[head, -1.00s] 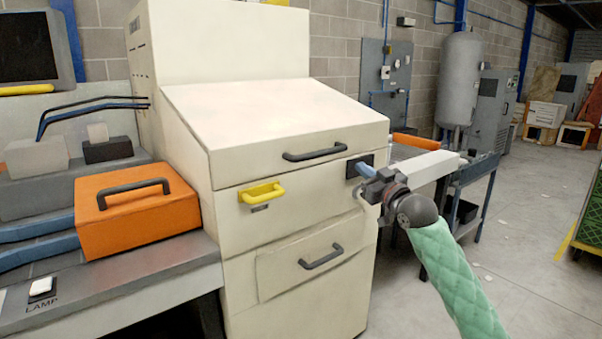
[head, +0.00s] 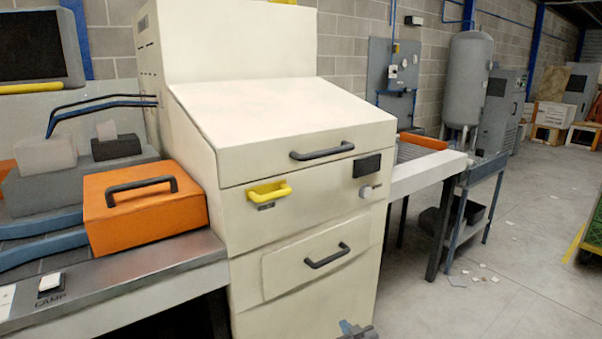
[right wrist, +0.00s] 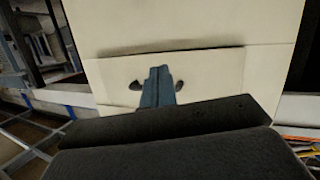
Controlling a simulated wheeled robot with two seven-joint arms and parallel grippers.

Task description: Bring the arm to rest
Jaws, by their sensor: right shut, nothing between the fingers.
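My right gripper (head: 350,327) shows only in part at the bottom edge of the head view, low in front of the cream machine (head: 290,110). Its blue fingers are together and empty. In the right wrist view the gripper (right wrist: 158,82) points at a cream panel (right wrist: 210,68), and a dark handle (right wrist: 134,85) shows on both sides of the fingers. I cannot tell the gap between the fingers and the panel. Most of the right arm is out of the head view. My left gripper is not in view.
An orange box (head: 145,215) with a dark handle sits on the grey bench (head: 120,285) at left. The machine has a yellow handle (head: 270,192) and a lower drawer handle (head: 327,256). A white-edged table (head: 425,178) stands at right. The floor (head: 500,280) at right is mostly open.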

